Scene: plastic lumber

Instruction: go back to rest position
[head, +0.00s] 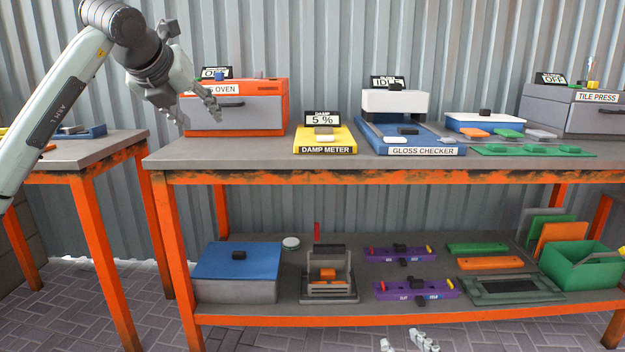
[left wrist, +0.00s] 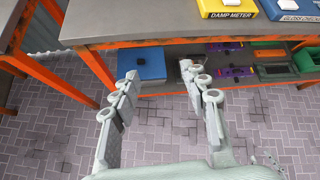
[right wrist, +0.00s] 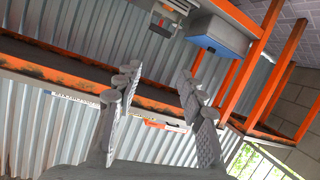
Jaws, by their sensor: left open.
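My left gripper (head: 197,112) is raised in front of the orange oven (head: 262,112) in the head view, above the bench's left part. In the left wrist view its fingers (left wrist: 163,95) are spread with nothing between them. My right gripper (head: 408,343) shows only as fingertips at the bottom edge of the head view, in front of the lower shelf. In the right wrist view its fingers (right wrist: 158,90) stand apart and empty. That view is strongly tilted. Neither gripper touches any object that I can see.
The bench (head: 240,155) carries a yellow damp meter (head: 325,138), a blue gloss checker (head: 420,149) and a grey tile press (head: 580,112). Its lower shelf holds a blue-lidded box (head: 237,261), purple fixtures and a green bin (head: 583,268). A side table (head: 75,155) stands left. Floor in front is clear.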

